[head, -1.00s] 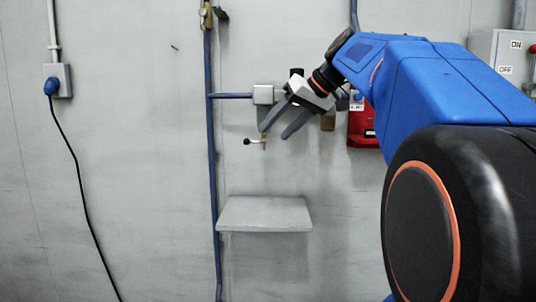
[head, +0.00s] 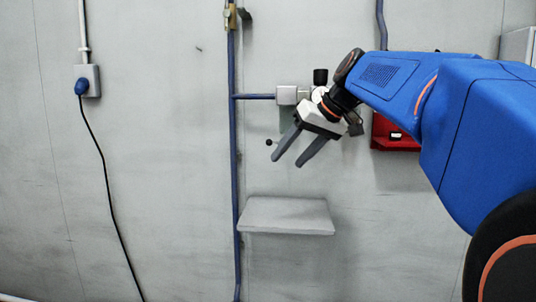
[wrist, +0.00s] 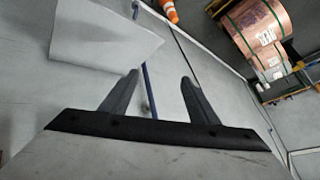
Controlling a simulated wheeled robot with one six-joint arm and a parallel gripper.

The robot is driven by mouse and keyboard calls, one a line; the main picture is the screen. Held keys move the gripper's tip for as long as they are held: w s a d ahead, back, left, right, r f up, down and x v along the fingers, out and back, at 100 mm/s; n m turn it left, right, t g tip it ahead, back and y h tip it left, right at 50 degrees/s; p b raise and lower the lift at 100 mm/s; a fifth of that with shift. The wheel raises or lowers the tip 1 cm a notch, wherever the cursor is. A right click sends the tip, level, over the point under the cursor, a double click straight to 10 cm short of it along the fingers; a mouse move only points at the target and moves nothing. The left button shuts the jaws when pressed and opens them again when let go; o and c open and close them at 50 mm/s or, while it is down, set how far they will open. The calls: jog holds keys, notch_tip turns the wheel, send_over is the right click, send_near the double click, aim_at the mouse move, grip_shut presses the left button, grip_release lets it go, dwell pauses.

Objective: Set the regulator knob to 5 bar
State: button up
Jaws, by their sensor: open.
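The regulator's black knob (head: 320,76) stands on top of the fitting, at the end of the blue branch pipe on the wall. A grey block (head: 287,95) joins the pipe there, and a round white face (head: 319,94), perhaps the gauge, is partly hidden by my wrist; no reading is legible. My gripper (head: 286,160) is open and empty, below and left of the knob, pointing down. In the wrist view my gripper (wrist: 160,85) shows both fingers apart with nothing between them; the knob is not seen there.
A small black-ended lever (head: 269,142) is beside my fingers. A grey shelf (head: 288,216) projects below. A vertical blue pipe (head: 232,180) runs left of it. A red box (head: 394,135) is behind my arm. The wrist view shows a copper coil (wrist: 258,28) and orange cone (wrist: 170,10).

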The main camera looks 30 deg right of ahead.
jog(key=shift+d, duration=0.1)
jog(key=m+t+h, duration=0.7)
jog(key=h, duration=0.8)
send_near(321, 74)
jog(key=x, duration=1.6)
jog(key=shift+w+r, duration=0.1)
jog(key=shift+w, duration=0.1)
